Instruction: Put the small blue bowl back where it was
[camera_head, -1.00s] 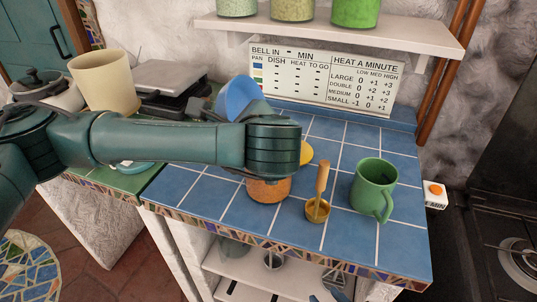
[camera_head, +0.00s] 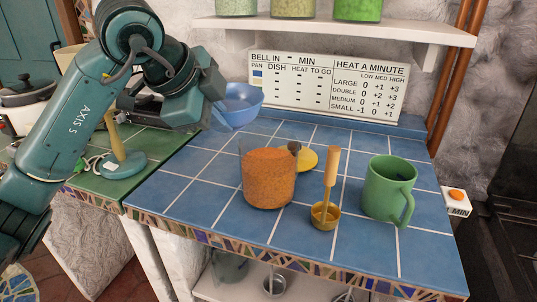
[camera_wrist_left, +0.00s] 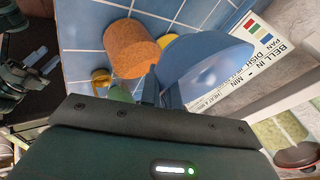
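My left gripper (camera_head: 212,113) comes in from the left and is shut on the bowl's near-left side. In the left wrist view, the bowl (camera_wrist_left: 205,68) sits against the gripper's fingers (camera_wrist_left: 152,92), above the tiles. I cannot tell whether its base touches the counter. The right gripper does not show in the head view.
A jar with orange contents (camera_head: 268,180), a yellow cup with a wooden-handled tool (camera_head: 325,213), and a green mug (camera_head: 388,190) stand on the blue counter (camera_head: 200,200). A sign board (camera_head: 328,85) stands behind. A wooden-handled teal stand (camera_head: 122,165) is at left. The front-left tiles are clear.

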